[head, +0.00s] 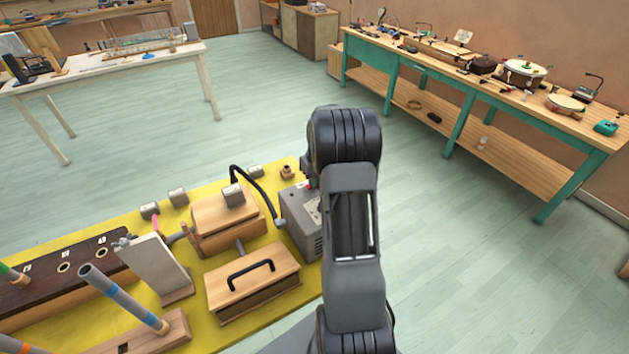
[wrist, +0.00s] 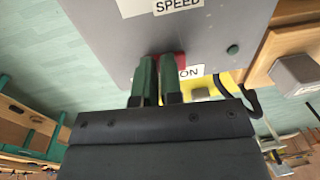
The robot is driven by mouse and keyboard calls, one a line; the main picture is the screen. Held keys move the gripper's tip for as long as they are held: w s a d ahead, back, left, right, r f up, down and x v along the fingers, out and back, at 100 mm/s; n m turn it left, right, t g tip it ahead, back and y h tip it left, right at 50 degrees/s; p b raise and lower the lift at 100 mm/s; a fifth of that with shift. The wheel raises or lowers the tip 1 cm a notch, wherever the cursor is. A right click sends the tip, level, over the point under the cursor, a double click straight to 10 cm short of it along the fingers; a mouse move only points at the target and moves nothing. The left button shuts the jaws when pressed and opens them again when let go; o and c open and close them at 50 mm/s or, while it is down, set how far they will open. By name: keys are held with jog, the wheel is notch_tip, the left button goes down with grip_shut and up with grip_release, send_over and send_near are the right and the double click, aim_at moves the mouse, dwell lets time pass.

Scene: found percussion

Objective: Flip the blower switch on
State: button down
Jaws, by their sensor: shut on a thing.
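The blower is a grey box (head: 302,222) at the right end of the yellow-topped bench, partly hidden by my arm in the head view. In the wrist view its grey face (wrist: 215,40) fills the upper middle, with a SPEED label and an ON label. A red switch (wrist: 181,60) shows at the fingertips, just above the ON label; most of it is hidden by the fingers. My gripper (wrist: 157,62) has its two green fingers close together, shut on the red switch. The fingertips are hidden behind my arm in the head view.
A black hose (head: 262,190) curves beside the blower. A wooden box with a black handle (head: 252,280) and a wooden bellows-like box (head: 222,222) stand to its left on the yellow top (head: 95,245). Open floor lies beyond. A green-legged bench (head: 480,90) stands at the back right.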

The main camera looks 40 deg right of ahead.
notch_tip(320, 180, up, 14)
jog(key=d, duration=0.1)
jog(key=shift+p, duration=0.4)
jog(key=shift+s+d, duration=0.1)
jog(key=shift+f, duration=0.1)
jog(key=s+t+b, duration=0.1)
jog(key=a+t+b, duration=0.1)
jog(key=b, duration=0.1)
jog(key=s+t+b, duration=0.1)
jog(key=b, duration=0.1)
jog(key=shift+s+a+r+h, duration=0.2)
jog(key=shift+s+r+h, duration=0.1)
jog(key=shift+s+r, duration=0.05)
